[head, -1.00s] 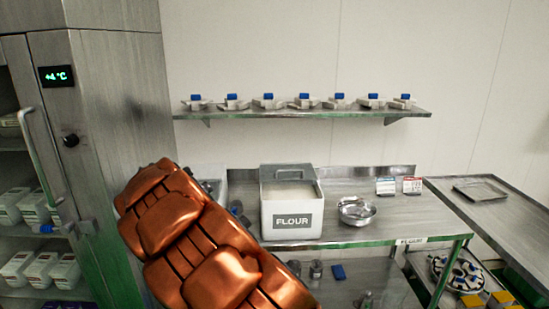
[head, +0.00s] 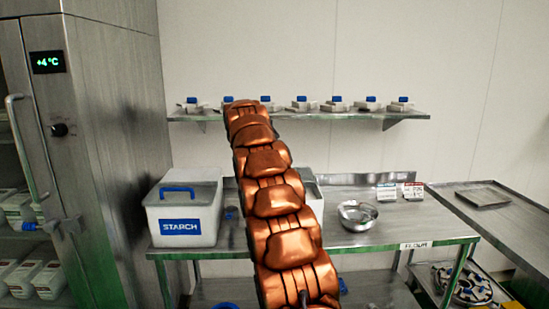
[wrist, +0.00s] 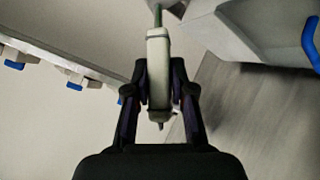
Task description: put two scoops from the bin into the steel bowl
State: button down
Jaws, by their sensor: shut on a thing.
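The steel bowl (head: 357,215) stands on the steel table, right of my arm in the head view; I cannot make out its contents. The flour bin (head: 315,196) is mostly hidden behind my arm, with only its right edge showing. The starch bin (head: 182,214) stands at the table's left end with its lid and blue handle on. My gripper (wrist: 159,88) is shut on a pale handle (wrist: 158,70), seen in the wrist view. The far end of the held thing is unclear. In the head view my gripper is hidden by my arm.
A wall shelf (head: 300,115) with several blue-topped pale items runs behind the table. A fridge (head: 110,140) is at left. A side table with a tray (head: 483,197) is at right. Table around the bowl is clear.

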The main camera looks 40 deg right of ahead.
jog(key=s+d+m+g+b, duration=0.1)
jog(key=s+d+m+b, duration=0.1)
jog(key=s+d, duration=0.65)
jog(key=d+f+y, duration=0.1)
jog(key=d+f, duration=0.3)
jog(key=f, duration=0.4)
jog(key=d+f+m+y+b, duration=0.1)
jog(key=d+f, duration=0.4)
jog(key=f, duration=0.3)
jog(key=shift+m+y, duration=0.3)
dwell(1.8)
jog(key=shift+a+f+n+h+b, duration=0.15)
jog(key=shift+a+n+h+b, duration=0.55)
jog(key=shift+b, duration=1.85)
